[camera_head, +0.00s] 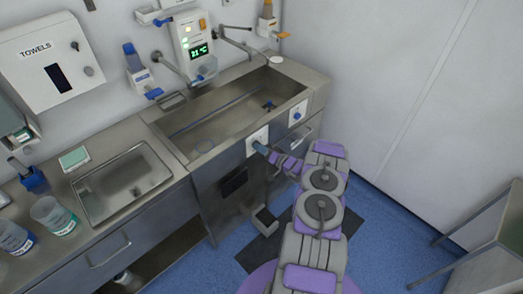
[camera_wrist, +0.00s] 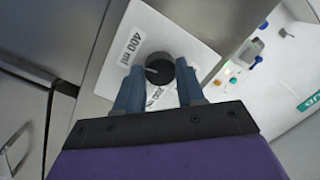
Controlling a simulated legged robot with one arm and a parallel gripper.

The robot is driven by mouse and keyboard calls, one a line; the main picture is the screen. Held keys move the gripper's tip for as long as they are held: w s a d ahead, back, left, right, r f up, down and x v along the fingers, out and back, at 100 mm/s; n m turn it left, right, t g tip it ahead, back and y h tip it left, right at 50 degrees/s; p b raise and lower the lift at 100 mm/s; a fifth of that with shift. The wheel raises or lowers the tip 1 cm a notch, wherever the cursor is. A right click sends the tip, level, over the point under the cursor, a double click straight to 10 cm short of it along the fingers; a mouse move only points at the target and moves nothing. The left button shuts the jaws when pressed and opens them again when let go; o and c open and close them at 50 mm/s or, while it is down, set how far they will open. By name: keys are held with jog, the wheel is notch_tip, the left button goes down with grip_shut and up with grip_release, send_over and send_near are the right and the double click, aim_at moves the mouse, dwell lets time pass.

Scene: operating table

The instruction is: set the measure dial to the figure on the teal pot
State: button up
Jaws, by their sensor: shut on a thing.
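The measure dial is a round black knob (camera_wrist: 160,64) on a white plate (camera_wrist: 178,25) in the wrist view. One label on the plate reads "400 ml"; another below the knob is partly hidden by a finger and seems to start with "200". A small pale mark shows on the knob's left side. My gripper (camera_wrist: 160,72) has its two blue fingers on either side of the knob and is shut on it. In the head view my gripper (camera_head: 262,148) is at the white plate (camera_head: 257,137) on the sink front. The teal pot (camera_head: 53,214) stands on the left counter; its figure is unreadable.
A second plate with a blue knob (camera_head: 297,113) is to the right on the sink front. A pot with blue (camera_head: 14,238) stands beside the teal one. A metal tray (camera_head: 162,164) lies on the counter. Below the sink hangs a grey pedal-like box (camera_head: 265,221).

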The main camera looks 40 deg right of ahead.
jog(key=shift+s+a+f+m, duration=0.15)
jog(key=shift+f+m, duration=0.15)
jog(key=shift+m, duration=0.4)
jog(key=o, duration=1)
jog(key=shift+r, duration=0.2)
jog(key=shift+o, duration=0.2)
jog(key=s+d+p, duration=0.1)
jog(key=s, duration=0.7)
jog(key=s+d+p, duration=0.1)
jog(key=s+d, duration=0.1)
jog(key=s, duration=0.7)
jog(key=shift+d, duration=0.3)
jog(key=shift+w, duration=0.15)
